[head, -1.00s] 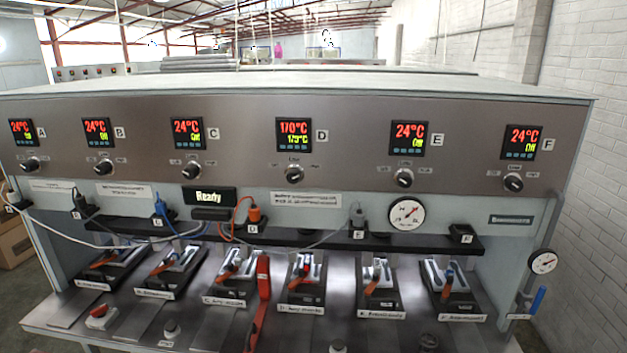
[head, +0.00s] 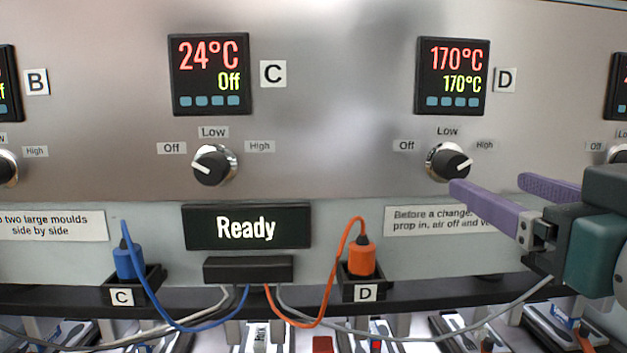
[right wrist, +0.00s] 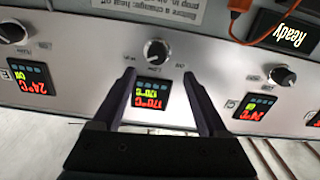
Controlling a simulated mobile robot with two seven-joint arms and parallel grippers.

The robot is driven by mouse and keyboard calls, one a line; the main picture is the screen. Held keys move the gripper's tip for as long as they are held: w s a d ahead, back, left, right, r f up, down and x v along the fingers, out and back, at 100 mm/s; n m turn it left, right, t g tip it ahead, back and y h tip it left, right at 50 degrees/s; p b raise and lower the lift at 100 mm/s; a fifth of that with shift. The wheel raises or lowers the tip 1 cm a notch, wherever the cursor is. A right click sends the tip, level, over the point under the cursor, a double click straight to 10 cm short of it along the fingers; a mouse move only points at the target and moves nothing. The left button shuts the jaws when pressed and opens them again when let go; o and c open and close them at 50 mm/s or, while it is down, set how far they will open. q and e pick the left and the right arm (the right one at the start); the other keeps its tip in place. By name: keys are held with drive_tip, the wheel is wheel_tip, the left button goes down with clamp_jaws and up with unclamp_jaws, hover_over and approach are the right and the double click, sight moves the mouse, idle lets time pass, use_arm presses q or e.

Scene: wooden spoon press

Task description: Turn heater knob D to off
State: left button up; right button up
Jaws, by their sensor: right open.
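Heater knob D (head: 448,161) is a black dial under the D display (head: 452,77), which reads 170°C in red and 170°C in yellow. Its white mark appears turned to the right, toward the High label (head: 485,145); the Off label (head: 407,146) is on its left. My right gripper (head: 488,184) is open and empty, its purple fingers just below and right of the knob. In the right wrist view, knob D (right wrist: 156,51) shows just beyond the gap between the two fingertips (right wrist: 159,74), with nothing between them. My left gripper is not in view.
Knob C (head: 214,165), beside a display reading Off, is to the left. Below the panel are an orange plug (head: 361,258) with its cable, a blue plug (head: 128,262) and a Ready sign (head: 246,227). The panel face around knob D is flat.

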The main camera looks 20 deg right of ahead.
sight(458, 168)
drive_tip(key=p+x, duration=0.1)
drive_tip(key=x, duration=0.1)
drive_tip(key=p+x, duration=0.1)
drive_tip(key=x, duration=0.2)
drive_tip(key=p+x, duration=0.1)
drive_tip(key=x, duration=0.1)
drive_tip(key=shift+w+d+r, duration=0.15)
drive_tip(key=shift+d, duration=0.25)
drive_tip(key=shift+x, duration=0.75)
drive_tip(key=c, duration=0.3)
clamp_jaws()
